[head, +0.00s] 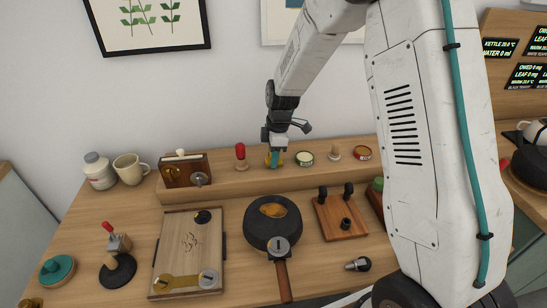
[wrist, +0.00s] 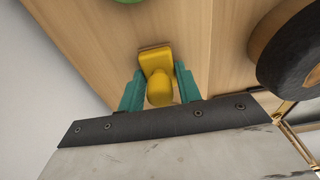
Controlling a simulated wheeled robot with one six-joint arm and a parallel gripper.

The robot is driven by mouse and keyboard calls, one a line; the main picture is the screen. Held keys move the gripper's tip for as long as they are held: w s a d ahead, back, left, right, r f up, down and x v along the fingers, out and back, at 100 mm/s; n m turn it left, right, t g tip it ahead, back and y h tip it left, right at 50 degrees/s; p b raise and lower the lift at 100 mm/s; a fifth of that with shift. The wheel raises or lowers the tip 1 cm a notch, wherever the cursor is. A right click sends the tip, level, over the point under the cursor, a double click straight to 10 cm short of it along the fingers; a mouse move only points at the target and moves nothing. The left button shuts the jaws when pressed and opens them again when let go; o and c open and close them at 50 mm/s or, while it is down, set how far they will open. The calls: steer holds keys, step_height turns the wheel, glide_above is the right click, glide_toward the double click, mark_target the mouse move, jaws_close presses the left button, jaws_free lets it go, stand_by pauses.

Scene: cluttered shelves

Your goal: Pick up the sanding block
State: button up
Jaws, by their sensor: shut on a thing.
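The sanding block, yellow with a rounded knob and a thin brown base edge, shows in the wrist view (wrist: 156,63). It is between the two teal fingers of my gripper (wrist: 160,90), which are shut on it from both sides. In the head view my gripper (head: 274,158) points down at the raised back ledge (head: 225,181), and only a little yellow of the block (head: 268,160) shows beside the fingers. The block is at or very near the wooden ledge; I cannot tell whether it touches.
A round black piece (head: 272,222) lies in front, also in the wrist view (wrist: 290,45). A wooden board (head: 188,245) lies front left.

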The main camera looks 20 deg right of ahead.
steer(key=shift+r, duration=0.6)
step_height(320, 180, up, 2)
steer(key=shift+r, duration=0.25)
steer(key=s+a+r, duration=0.1)
steer(key=s, duration=1.5)
steer(key=shift+a, duration=0.2)
steer(key=shift+r, duration=0.1)
steer(key=shift+o, duration=1.4)
steer(key=c, duration=0.3)
